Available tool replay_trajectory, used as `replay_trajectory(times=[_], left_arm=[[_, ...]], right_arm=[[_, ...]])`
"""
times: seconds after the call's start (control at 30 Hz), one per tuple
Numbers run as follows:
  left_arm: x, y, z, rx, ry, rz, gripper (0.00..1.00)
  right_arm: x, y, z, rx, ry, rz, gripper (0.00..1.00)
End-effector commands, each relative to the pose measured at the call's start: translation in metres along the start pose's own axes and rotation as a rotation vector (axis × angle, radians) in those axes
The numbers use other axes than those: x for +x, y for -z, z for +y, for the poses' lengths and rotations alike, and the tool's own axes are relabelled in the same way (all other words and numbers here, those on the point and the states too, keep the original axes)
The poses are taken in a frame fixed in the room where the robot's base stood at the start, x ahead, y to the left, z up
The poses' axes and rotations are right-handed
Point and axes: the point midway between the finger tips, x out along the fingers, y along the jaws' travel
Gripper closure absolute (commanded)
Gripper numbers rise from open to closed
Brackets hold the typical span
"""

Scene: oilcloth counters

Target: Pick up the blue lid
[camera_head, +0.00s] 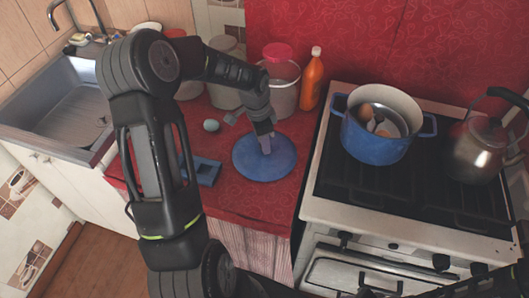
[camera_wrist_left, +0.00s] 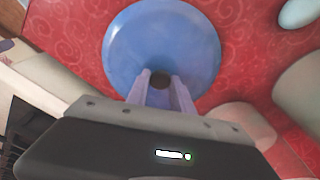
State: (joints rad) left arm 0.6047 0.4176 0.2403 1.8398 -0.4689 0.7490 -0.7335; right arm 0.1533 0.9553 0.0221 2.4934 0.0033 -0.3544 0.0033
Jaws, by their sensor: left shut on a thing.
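The blue lid (camera_head: 279,165) lies on the red patterned counter (camera_head: 236,202), left of the stove. In the left wrist view the lid (camera_wrist_left: 190,40) shows as a round blue disc with a dark knob (camera_wrist_left: 160,80) at its middle. My left gripper (camera_head: 264,143) is over the lid's middle, pointing down. In the wrist view my left gripper (camera_wrist_left: 161,84) has its pale fingers shut around the knob. I cannot tell any gap between lid and counter. My right gripper is not in view.
A blue pot (camera_head: 372,142) with eggs inside stands on the stove (camera_head: 330,178), with a kettle (camera_head: 474,150) at right. An orange bottle (camera_head: 312,82) and a pink-lidded jar (camera_head: 284,95) stand behind the lid.

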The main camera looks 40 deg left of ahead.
Motion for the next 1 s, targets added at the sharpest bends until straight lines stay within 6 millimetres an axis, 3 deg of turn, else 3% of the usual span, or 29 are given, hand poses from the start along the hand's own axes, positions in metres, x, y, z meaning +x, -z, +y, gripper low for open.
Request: replay_trajectory(times=[0.37,0.8,1.0], left_arm=[[-0.008,0.001,-0.001,-0.001,0.002,0.001,1.00],[-0.083,0.011,-0.001,0.001,0.003,0.002,1.00],[-0.099,0.012,0.000,0.000,0.001,0.000,1.00]], right_arm=[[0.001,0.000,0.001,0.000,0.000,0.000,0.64],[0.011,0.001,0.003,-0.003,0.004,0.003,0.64],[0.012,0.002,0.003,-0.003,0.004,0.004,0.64]])
